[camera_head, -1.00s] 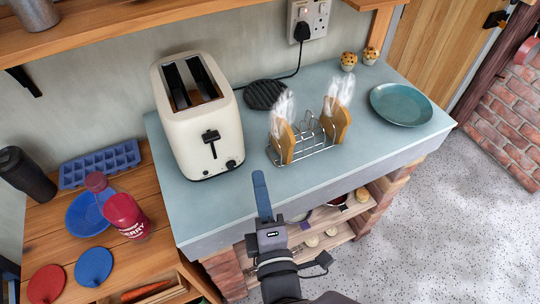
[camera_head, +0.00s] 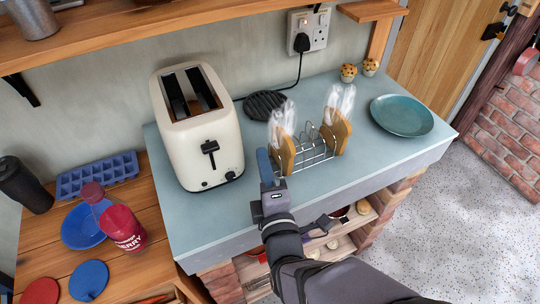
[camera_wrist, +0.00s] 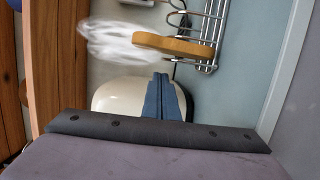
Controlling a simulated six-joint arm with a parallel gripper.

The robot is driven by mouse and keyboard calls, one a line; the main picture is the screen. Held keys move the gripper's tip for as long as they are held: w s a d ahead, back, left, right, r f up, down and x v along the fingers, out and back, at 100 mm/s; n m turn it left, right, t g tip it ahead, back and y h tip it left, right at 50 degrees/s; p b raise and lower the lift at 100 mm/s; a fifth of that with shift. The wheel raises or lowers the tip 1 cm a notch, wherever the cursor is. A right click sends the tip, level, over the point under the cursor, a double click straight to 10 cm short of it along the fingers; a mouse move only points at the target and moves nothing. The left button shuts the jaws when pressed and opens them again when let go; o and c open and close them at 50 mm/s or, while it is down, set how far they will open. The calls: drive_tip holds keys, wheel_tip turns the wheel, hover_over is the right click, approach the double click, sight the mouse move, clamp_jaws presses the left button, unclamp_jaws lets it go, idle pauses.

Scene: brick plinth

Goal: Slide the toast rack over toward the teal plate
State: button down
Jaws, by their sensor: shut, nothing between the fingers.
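The wire toast rack (camera_head: 318,158) stands on the grey-blue counter with a slice of toast at each end, each with a whitish translucent wisp above it. The teal plate (camera_head: 402,115) lies to its right, with bare counter between them. My gripper (camera_head: 264,165) is shut and empty, its blue fingers at the left end of the rack, close beside the left toast (camera_head: 287,153). I cannot tell whether they touch. In the wrist view the shut fingers (camera_wrist: 164,98) point at the rack's end, where the toast (camera_wrist: 172,45) and chrome wires (camera_wrist: 210,30) show.
A cream toaster (camera_head: 197,128) stands left of the rack. A dark round pad (camera_head: 264,104) lies behind it, and two muffins (camera_head: 359,71) sit at the back. The counter's front edge (camera_head: 300,205) is close to my arm.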

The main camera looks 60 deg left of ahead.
sight(307, 136)
drive_tip(key=shift+w, duration=0.8)
drive_tip(key=shift+w, duration=0.1)
drive_tip(key=w+b, duration=0.3)
drive_tip(key=w, duration=0.7)
drive_tip(key=shift+w, duration=0.1)
drive_tip(key=shift+s+b, duration=0.4)
drive_tip(key=shift+s, duration=0.25)
drive_tip(key=s, duration=0.1)
drive_tip(key=s+b, duration=0.1)
drive_tip(key=s, duration=0.1)
drive_tip(key=shift+d, duration=0.4)
drive_tip(key=b+v, duration=0.1)
drive_tip(key=v, duration=0.6)
drive_tip(key=shift+d+b, duration=0.2)
drive_tip(key=shift+b, duration=0.15)
drive_tip(key=shift+b+v, duration=0.5)
drive_tip(key=shift+v, duration=0.45)
